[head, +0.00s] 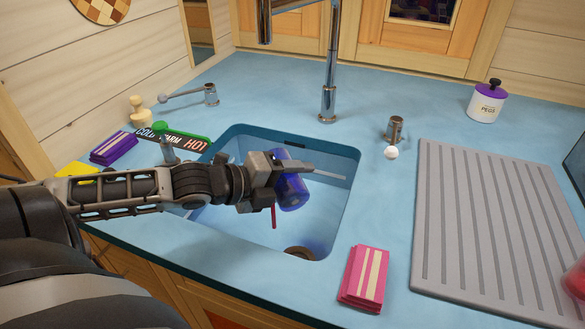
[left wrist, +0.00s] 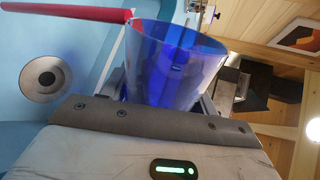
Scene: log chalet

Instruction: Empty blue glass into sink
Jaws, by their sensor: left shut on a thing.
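The blue glass (head: 293,192) is translucent and held over the sink (head: 325,225). My left gripper (head: 278,178) is shut on it. In the left wrist view the glass (left wrist: 175,65) shows its wide rim and lies tipped well over, with the drain to the left side of the picture. A thin red stick (head: 273,215) shows just below the gripper in the head view. In the left wrist view the red stick (left wrist: 65,14) reaches to the glass's rim; I cannot tell whether it touches. My right gripper is out of view.
A chrome tap (head: 329,80) rises behind the sink. A grey drainboard (head: 480,225) and a white jar (head: 486,102) with a purple lid stand at right. Pink sponges (head: 364,278) lie near the front edge. A sign and purple sponges (head: 113,148) lie left. The drain (head: 299,253) is partly visible.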

